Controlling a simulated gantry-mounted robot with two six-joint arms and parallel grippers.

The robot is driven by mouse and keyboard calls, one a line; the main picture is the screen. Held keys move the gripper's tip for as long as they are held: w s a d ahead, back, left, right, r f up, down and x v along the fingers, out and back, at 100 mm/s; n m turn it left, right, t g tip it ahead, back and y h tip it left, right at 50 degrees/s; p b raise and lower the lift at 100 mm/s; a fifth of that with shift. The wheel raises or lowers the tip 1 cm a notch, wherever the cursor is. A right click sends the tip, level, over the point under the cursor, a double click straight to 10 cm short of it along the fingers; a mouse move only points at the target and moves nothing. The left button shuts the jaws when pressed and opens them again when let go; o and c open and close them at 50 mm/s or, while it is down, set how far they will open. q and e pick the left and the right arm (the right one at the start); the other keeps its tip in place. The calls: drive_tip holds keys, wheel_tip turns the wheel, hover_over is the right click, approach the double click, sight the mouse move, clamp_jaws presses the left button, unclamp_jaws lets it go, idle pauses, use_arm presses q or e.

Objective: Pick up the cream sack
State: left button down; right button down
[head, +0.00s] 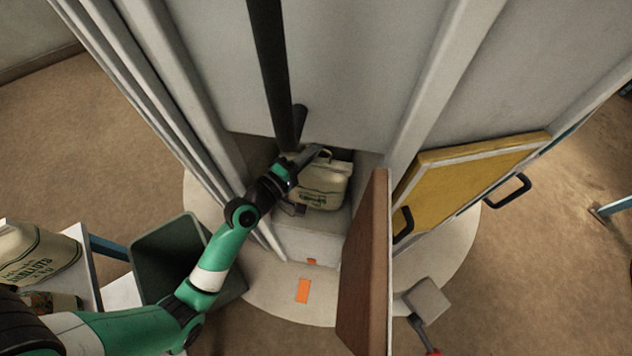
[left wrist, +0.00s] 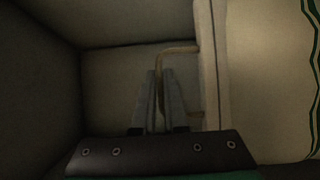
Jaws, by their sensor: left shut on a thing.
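The cream sack (head: 322,184) with green print sits upright on a pale block in an open recess of the tall cabinet, in the head view. In the left wrist view its cream side (left wrist: 265,80) with green stripes fills the right part. My left gripper (head: 303,180) reaches into the recess at the sack's left side. In the left wrist view my left gripper (left wrist: 158,85) is shut on the sack's thin loop handle (left wrist: 178,50). The arm hides part of the sack's left side in the head view. My right gripper is not in view.
A brown door panel (head: 366,265) stands open at the recess's right. A yellow panel (head: 465,180) with black handles is farther right. A dark green bin (head: 172,258) stands below my left arm. Another cream sack (head: 35,255) lies on a white table at the far left.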

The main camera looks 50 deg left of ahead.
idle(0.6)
use_arm(q)
drive_tip(key=shift+r, duration=0.35)
